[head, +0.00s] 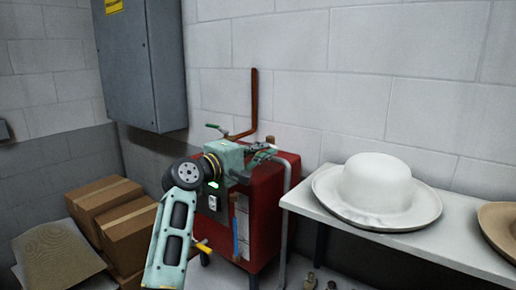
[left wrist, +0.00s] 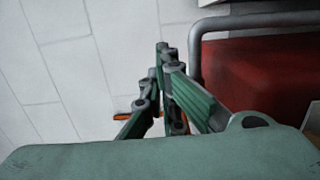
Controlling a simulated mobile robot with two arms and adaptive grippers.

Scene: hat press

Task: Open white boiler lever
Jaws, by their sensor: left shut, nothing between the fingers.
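The red boiler (head: 266,206) stands against the back wall. It fills the right of the left wrist view (left wrist: 265,75). My left gripper (head: 270,150) is shut and empty, above the boiler's top. Its fingers come together in the left wrist view (left wrist: 164,56), beside the boiler's top. A lever with a green handle (head: 213,126) sits by the rust-coloured pipe behind my wrist. A yellow lever (head: 203,247) shows low at the boiler's left side, partly behind my arm. I cannot make out a white lever. My right gripper is not in view.
A grey pipe (head: 286,215) runs down the boiler's right side; its bend shows in the left wrist view (left wrist: 197,40). A white table (head: 455,248) with a white hat (head: 376,185) is at right. Cardboard boxes (head: 132,232) are at left, below a grey cabinet (head: 150,65).

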